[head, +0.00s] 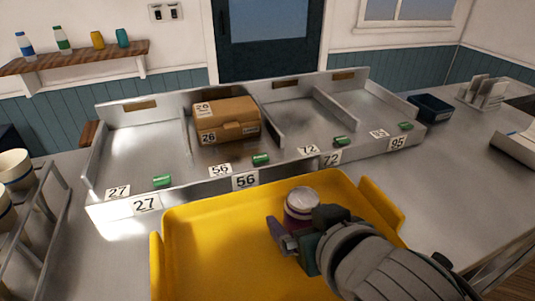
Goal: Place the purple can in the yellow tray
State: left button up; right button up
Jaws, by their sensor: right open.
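The yellow tray (205,237) lies in the front middle of the head view, before the sorting rack. The purple can (301,203) shows upright with a pale top, within the tray's outline near its back side. Whether its base touches the tray floor is hidden by my gripper. My right gripper (298,227) is open at the near side of the can, with its fingers close beside it; I cannot tell whether they touch it. My left gripper is not in view.
A steel rack (120,150) with numbered bays stands behind the tray; a brown box (226,119) sits in bay 56. A wire stand (45,215) with cups is at left. A dark blue bin (430,107) is at back right. The tray's left half is clear.

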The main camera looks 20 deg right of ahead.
jog(key=s+d+r+n+g, duration=0.1)
jog(key=s+r+g, duration=0.2)
jog(key=s, duration=0.7)
jog(key=s+d+r+n+g+p, duration=0.1)
jog(key=s+r+g, duration=0.3)
jog(key=s, duration=0.6)
jog(key=shift+d+n+g+y, duration=0.3)
jog(key=shift+d+y, duration=0.1)
jog(key=shift+d, duration=0.3)
jog(key=shift+s+r+p, duration=0.1)
jog(key=shift+r+p, duration=0.1)
jog(key=shift+p, duration=0.15)
